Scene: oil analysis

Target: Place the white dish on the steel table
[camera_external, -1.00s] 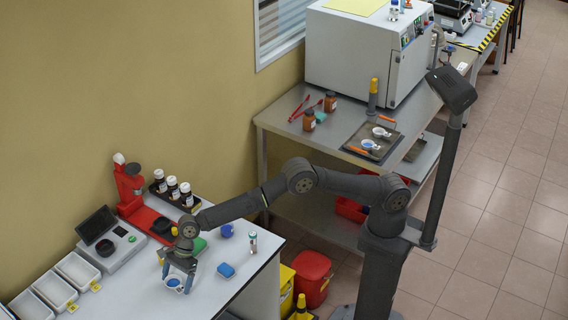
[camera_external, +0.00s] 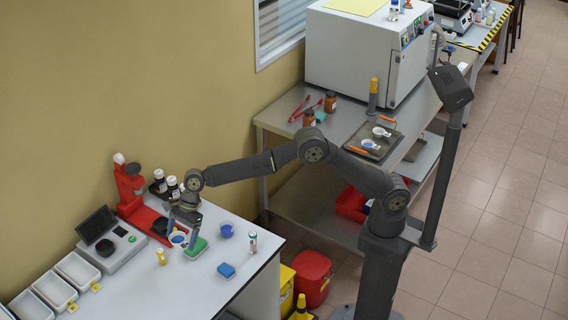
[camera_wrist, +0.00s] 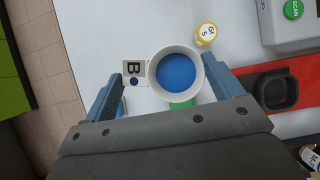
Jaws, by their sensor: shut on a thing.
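The white dish (camera_wrist: 154,86) has blue contents and a tab marked B. It sits between the fingers of my gripper (camera_wrist: 164,70) in the wrist view. In the external view my gripper (camera_external: 185,236) is shut on the dish (camera_external: 178,238) and holds it above the white bench, near the red stand and green block; the fingers partly hide it. The steel table (camera_external: 345,124) stands farther back to the right, apart from the dish.
On the steel table are a dark tray (camera_external: 352,151) with two similar dishes, brown bottles (camera_external: 330,103), red tongs (camera_external: 299,109) and a large white oven (camera_external: 350,60).

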